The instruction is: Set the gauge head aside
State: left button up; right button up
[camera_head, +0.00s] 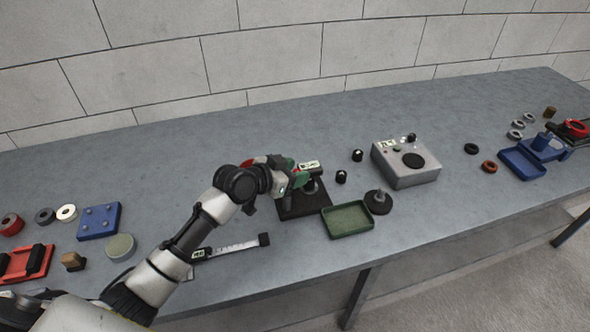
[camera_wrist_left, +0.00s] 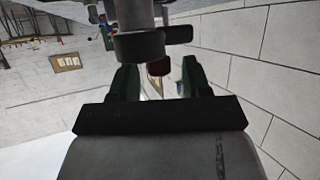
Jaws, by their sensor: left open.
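My left gripper (camera_head: 298,178) has green fingers and is open at a device on a black stand (camera_head: 303,207), near the middle of the bench. The arm and gripper partly hide this device, which I take to hold the gauge head; I cannot clearly make the head out. In the left wrist view, the green fingers (camera_wrist_left: 158,78) stand apart. A grey cylinder with a dark collar (camera_wrist_left: 140,46) and a dark red piece (camera_wrist_left: 158,67) show in front of and between them. I cannot tell whether the fingers touch anything. My right gripper is not in view.
A green tray (camera_head: 331,234) lies right of the stand, by a black round piece with a stem (camera_head: 378,201). A grey box (camera_head: 405,164) stands farther right. Small black pieces (camera_head: 341,177) stand between. The bench behind the stand is clear.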

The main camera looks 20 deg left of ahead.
pick_arm(q)
jog(key=shift+w+d, duration=0.1)
jog(key=shift+w, duration=0.1)
jog(key=shift+c, duration=0.2)
jog(key=shift+f, duration=0.1)
grip_shut()
